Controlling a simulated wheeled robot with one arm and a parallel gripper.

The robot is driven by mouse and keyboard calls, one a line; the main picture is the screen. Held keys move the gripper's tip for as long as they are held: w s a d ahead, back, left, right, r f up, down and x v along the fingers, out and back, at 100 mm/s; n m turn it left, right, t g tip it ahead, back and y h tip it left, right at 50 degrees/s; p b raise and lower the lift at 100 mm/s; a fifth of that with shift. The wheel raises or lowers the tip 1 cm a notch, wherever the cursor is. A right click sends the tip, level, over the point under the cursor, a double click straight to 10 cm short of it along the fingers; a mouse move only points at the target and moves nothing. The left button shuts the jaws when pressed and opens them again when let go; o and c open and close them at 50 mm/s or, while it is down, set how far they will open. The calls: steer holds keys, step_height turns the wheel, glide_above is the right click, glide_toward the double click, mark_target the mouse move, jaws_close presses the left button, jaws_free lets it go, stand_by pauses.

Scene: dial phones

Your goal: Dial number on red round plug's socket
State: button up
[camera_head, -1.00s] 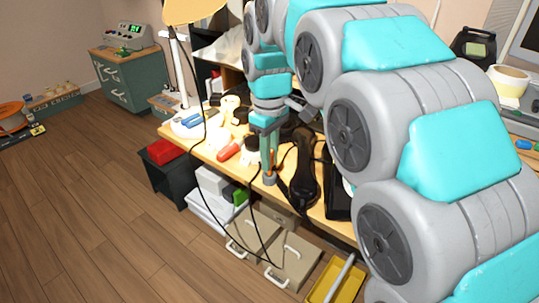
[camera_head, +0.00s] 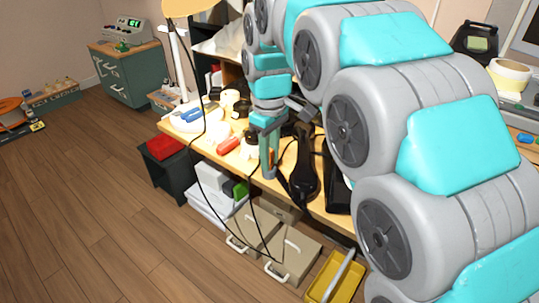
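A black telephone handset (camera_head: 304,172) lies on the wooden workbench (camera_head: 318,208), just right of my gripper. A dark flat object (camera_head: 338,192), perhaps part of a phone, is right of it and partly behind my arm. My gripper (camera_head: 268,174) points down at the bench's front edge, with a small orange piece beside its fingers. I cannot tell whether the fingers are apart or hold anything. Black cords (camera_head: 250,215) hang in loops in front of the bench. I cannot make out a red round plug, its socket or a dial; my arm hides much of the right side.
A red-handled tool (camera_head: 229,145) and a white round tray (camera_head: 190,121) lie on the bench, left of my gripper. A lamp (camera_head: 190,7) hangs above. Beige drawer boxes (camera_head: 292,256) and a yellow bin (camera_head: 334,278) stand below.

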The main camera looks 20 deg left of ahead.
steer(key=o, duration=0.4)
steer(key=shift+c, duration=0.2)
steer(key=shift+r, duration=3.95)
steer(key=shift+s, duration=0.1)
